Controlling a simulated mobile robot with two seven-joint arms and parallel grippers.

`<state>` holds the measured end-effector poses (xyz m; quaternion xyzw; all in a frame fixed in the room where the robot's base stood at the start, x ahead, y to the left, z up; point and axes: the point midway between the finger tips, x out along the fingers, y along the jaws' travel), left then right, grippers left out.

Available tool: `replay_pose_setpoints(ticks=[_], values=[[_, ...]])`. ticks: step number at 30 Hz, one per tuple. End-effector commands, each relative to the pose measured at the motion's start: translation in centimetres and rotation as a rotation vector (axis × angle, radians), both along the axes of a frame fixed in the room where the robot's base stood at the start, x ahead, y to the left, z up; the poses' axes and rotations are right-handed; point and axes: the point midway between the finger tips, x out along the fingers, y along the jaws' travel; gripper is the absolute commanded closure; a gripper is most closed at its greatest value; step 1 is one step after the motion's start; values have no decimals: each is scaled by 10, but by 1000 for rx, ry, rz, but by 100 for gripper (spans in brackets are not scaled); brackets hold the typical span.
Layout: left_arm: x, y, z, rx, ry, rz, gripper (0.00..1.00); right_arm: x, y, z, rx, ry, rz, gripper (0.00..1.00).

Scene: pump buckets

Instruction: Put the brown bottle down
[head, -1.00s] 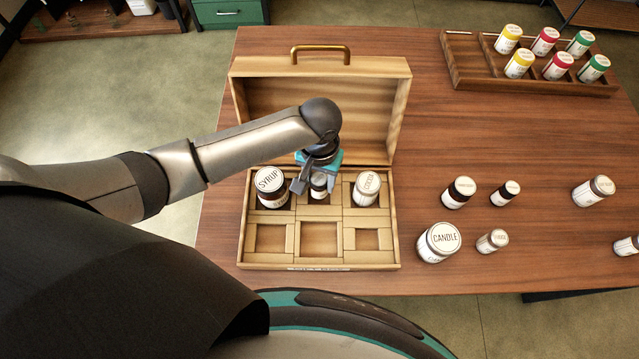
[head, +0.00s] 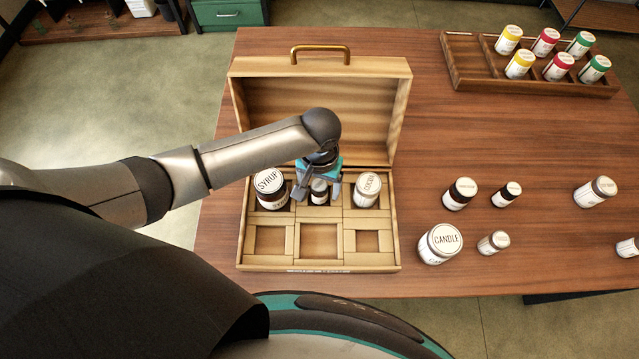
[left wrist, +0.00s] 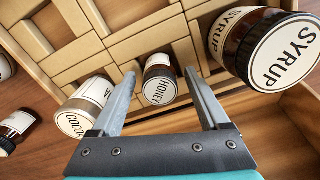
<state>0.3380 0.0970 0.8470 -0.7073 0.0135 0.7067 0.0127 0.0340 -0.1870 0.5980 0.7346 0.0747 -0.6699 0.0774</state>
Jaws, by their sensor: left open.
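In the left wrist view the gripper (left wrist: 166,88) is open, with one finger on each side of the bottle and gaps between. My right gripper is not in view.
The SYRUP jar (head: 270,188) and COCOA jar (head: 367,188) stand close on either side. The case's raised lid (head: 320,100) is behind. The front compartments are empty. The CANDLE jar (head: 440,243) and several bottles stand to the right; a tray (head: 470,75) is at the back right.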

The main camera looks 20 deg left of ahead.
Motion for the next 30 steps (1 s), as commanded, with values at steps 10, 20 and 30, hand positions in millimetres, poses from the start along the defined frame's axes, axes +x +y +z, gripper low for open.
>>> replay_pose_setpoints(ticks=[10, 20, 30], values=[[1, 0, 35, -1, -4, 0, 22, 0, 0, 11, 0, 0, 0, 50], [1, 0, 103, -2, -3, 0, 22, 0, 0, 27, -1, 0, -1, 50], [0, 0, 124, -1, 0, 1, 22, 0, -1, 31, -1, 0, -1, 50]])
